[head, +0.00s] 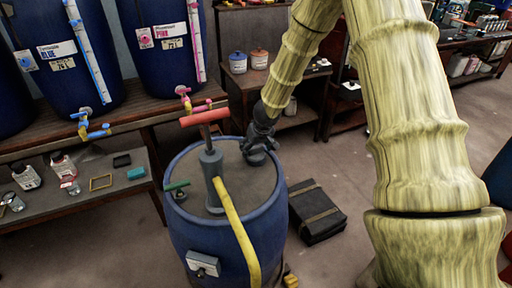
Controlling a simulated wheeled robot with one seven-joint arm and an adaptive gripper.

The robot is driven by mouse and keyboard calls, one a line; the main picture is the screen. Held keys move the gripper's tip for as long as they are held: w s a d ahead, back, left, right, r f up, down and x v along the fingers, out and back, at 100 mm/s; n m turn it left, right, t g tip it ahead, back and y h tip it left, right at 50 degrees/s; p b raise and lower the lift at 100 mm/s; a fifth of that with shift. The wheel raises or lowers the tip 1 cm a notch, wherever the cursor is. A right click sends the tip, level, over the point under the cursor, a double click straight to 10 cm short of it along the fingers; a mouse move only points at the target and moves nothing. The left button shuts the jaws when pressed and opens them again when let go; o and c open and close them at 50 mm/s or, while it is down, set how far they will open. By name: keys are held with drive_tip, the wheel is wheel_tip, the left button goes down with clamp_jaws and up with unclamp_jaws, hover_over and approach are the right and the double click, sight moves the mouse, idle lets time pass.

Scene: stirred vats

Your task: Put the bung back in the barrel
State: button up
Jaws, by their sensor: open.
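The blue barrel (267,217) stands upright on the floor, with a grey top. My gripper (257,158) is dark and points down at the back right of the barrel top, close to the surface. Its jaws are open, but the fingers are small and dark. A dark round piece seems to lie under the fingertips; I cannot tell if it is the bung or part of the gripper. A small green-handled piece (177,186) sits at the barrel's left rim. I cannot make out the bung or its hole for certain.
A grey hand pump (211,165) with a red T-handle (206,115) and yellow hose (236,225) rises from the barrel top, left of my gripper. A black case (316,211) lies on the floor at right. Large blue vats (70,60) stand on a bench behind.

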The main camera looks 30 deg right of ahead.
drive_tip(key=shift+r+p, duration=0.35)
drive_tip(key=shift+r, duration=0.2)
drive_tip(key=p+v, duration=0.5)
drive_tip(key=v, duration=0.6)
drive_tip(key=shift+s+r, duration=0.2)
drive_tip(key=shift+s, duration=0.05)
